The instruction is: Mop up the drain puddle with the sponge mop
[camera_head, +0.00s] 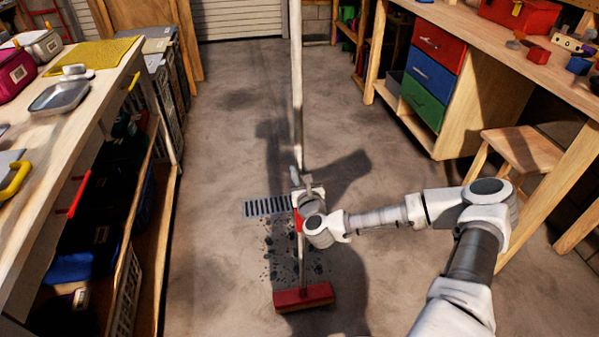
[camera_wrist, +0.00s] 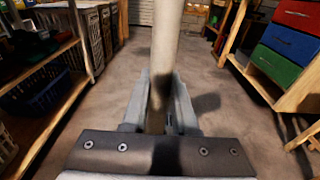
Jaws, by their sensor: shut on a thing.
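The sponge mop (camera_head: 297,90) stands nearly upright, with a long pale handle and a red head (camera_head: 303,296) low at the floor. My gripper (camera_head: 307,190) is shut on the handle, partway up its length. In the wrist view the pale handle (camera_wrist: 163,50) runs between the two fingers (camera_wrist: 160,105). A slotted metal drain grate (camera_head: 265,207) lies in the floor, left of my gripper. The puddle (camera_head: 283,252) shows as dark patches and specks between the grate and the mop head. My gripper, the handle and shadow hide part of it.
A workbench (camera_head: 25,120) with shelves and bins lines the left. On the right stand a bench with red, blue and green drawers (camera_head: 430,75) and a wooden stool (camera_head: 523,150). The concrete floor (camera_head: 225,110) between them is clear.

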